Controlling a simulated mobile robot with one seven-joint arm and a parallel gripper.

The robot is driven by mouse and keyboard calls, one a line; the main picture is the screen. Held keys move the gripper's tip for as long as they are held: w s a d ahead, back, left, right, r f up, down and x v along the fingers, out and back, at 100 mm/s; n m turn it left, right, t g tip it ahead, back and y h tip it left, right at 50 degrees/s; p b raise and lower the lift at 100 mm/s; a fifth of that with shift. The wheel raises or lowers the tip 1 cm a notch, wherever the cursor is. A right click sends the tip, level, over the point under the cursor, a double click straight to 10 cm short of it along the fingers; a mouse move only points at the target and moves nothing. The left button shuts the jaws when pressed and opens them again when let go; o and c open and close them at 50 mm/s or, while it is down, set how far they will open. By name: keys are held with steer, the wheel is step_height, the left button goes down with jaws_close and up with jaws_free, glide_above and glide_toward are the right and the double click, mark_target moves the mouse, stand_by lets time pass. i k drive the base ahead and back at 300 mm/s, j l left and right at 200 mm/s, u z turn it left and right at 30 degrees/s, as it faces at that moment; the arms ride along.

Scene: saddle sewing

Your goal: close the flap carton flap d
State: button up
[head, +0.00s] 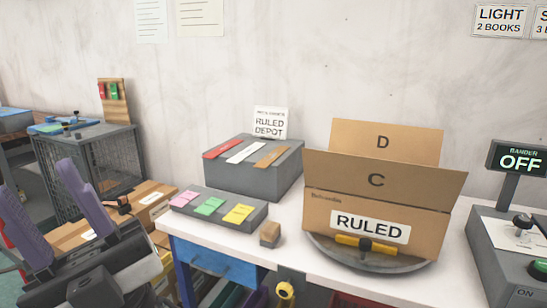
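The cardboard carton (320,213) carries a RULED label and sits on a round grey turntable (338,258) on the white table. Flap D (400,147) stands up at the carton's back. Flap C (340,175) stands up at the front and overlaps the lower part of flap D. The carton's inside is hidden. My gripper (38,185) is at the lower left, with its two purple fingers spread and nothing between them. It is well away from the carton.
A yellow handle (352,241) is at the turntable's front. A small brown block (269,235) and a grey tray of coloured pieces (218,211) lie to the left. A grey depot box (270,178) stands behind them. A bander (517,262) reading OFF is at the right.

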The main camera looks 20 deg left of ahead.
mark_target(397, 142)
steer(key=i+l, duration=0.5)
steer(key=i, duration=1)
